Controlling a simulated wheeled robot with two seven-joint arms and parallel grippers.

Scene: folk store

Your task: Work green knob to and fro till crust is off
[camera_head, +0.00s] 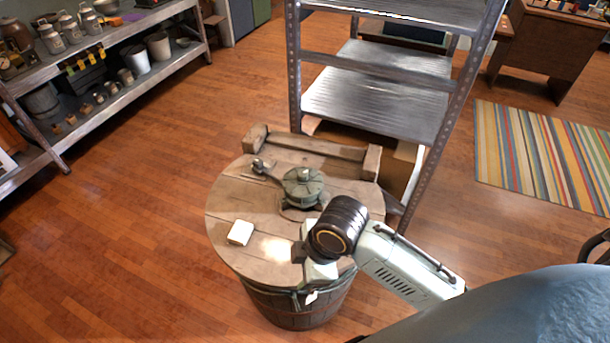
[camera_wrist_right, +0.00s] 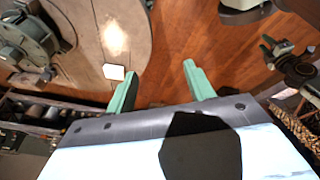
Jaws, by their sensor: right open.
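A grey-green round device (camera_head: 303,187) with a small knob on its top stands on a round wooden barrel top (camera_head: 226,205). A lever reaches from it to the left. The device also shows at the upper left of the right wrist view (camera_wrist_right: 22,38). I cannot tell if there is crust on it. My right gripper (camera_head: 316,291) is by the front right edge of the barrel top, apart from the device. Its green fingers (camera_wrist_right: 160,80) are spread and empty, over the floor beside the rim. What looks like my left gripper (camera_wrist_right: 272,46) is small at the right of the wrist view.
A pale block (camera_head: 240,232) lies on the barrel top, left of my right gripper. A metal shelf rack (camera_head: 375,105) stands close behind the barrel. A goods shelf (camera_head: 100,110) is at the left. Open wooden floor lies between.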

